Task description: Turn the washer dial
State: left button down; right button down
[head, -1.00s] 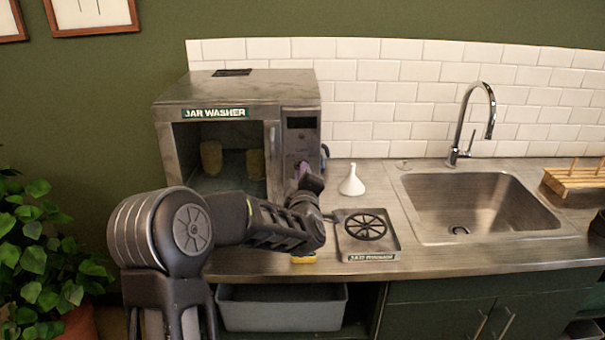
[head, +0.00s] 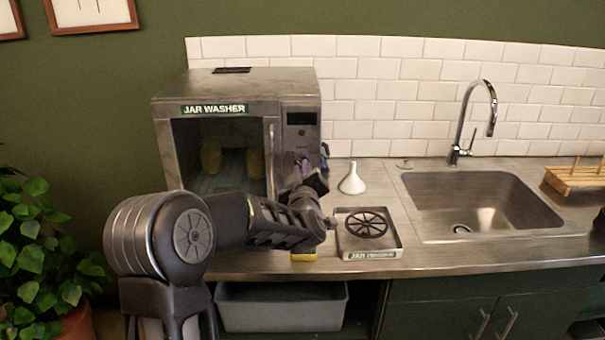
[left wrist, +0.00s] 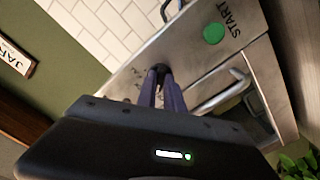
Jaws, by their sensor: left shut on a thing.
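The jar washer (head: 213,88) is a metal box with a glass front and a control panel (head: 302,140) on its right side. My left gripper (head: 303,167) is in front of the lower panel, and my own wrist partly covers it. In the left wrist view its purple fingers (left wrist: 161,88) are shut on the small dark dial (left wrist: 160,70) on the metal panel. The fingers hide most of the dial, so its setting cannot be read. The green START button (left wrist: 214,33) and the washer door handle (left wrist: 222,92) show beside it. My right gripper is not in view.
Two yellowish jars (head: 211,157) stand inside the washer. A white funnel (head: 352,180) and a square metal tray (head: 370,253) with a round grate are right of my arm. The sink (head: 480,205) lies further right. A grey bin (head: 282,308) sits below the counter.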

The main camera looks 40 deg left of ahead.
pick_arm(q)
jog(key=shift+m+p, duration=0.3)
jog(key=shift+m, duration=3.2)
jog(key=c, duration=1.5)
grip_release()
jog(key=shift+o, duration=0.2)
jog(key=shift+s, duration=0.1)
jog(key=b+v, duration=0.1)
jog(key=v, duration=0.6)
jog(key=shift+s+d, duration=0.25)
